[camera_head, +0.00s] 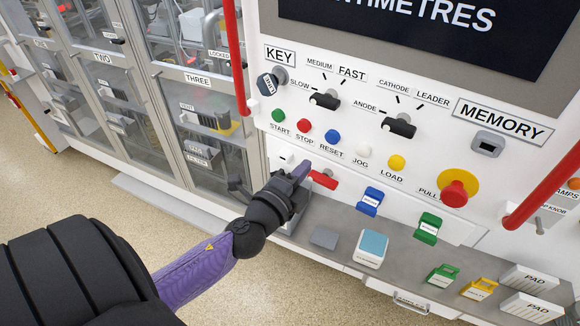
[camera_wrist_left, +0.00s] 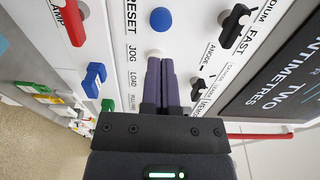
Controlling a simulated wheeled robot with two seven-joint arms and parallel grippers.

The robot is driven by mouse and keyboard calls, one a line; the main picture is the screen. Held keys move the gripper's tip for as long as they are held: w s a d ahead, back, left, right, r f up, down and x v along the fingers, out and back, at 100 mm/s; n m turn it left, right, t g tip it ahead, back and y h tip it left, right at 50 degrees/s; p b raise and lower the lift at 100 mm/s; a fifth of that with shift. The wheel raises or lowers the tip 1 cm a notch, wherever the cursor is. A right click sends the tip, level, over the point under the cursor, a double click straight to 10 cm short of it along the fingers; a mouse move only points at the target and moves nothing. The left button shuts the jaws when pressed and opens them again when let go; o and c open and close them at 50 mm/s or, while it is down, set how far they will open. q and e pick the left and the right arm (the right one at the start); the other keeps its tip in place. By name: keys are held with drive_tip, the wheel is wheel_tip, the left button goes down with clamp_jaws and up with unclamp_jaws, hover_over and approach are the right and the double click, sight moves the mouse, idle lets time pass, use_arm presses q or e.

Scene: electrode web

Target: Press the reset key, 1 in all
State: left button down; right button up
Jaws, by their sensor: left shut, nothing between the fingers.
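The reset key is a round blue button (camera_head: 333,135) on the white panel, above the label RESET. In the left wrist view the blue button (camera_wrist_left: 160,20) is at the top, straight ahead of the fingertips and apart from them in the picture. My left gripper (camera_head: 302,168) is shut and empty, its purple fingers in front of the panel, below the button row. In the left wrist view the closed fingertips (camera_wrist_left: 160,62) lie just below the white jog button (camera_wrist_left: 155,52), which they partly cover. I cannot tell their distance from the panel. My right gripper is not in view.
A green start button (camera_head: 278,115) and red stop button (camera_head: 304,125) sit left of reset. A yellow load button (camera_head: 397,162) and red pull knob (camera_head: 453,193) sit right. Black selector knobs (camera_head: 325,101) are above. A grey ledge (camera_head: 330,262) with coloured clips runs below.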

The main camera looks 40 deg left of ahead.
use_arm(q)
drive_tip(key=s, duration=0.4)
drive_tip(key=shift+s+d+b, duration=0.1)
drive_tip(key=shift+d+b, duration=0.15)
drive_tip(key=shift+b, duration=0.1)
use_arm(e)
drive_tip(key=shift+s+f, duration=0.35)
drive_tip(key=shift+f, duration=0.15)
use_arm(q)
drive_tip(key=shift+s+r, duration=0.1)
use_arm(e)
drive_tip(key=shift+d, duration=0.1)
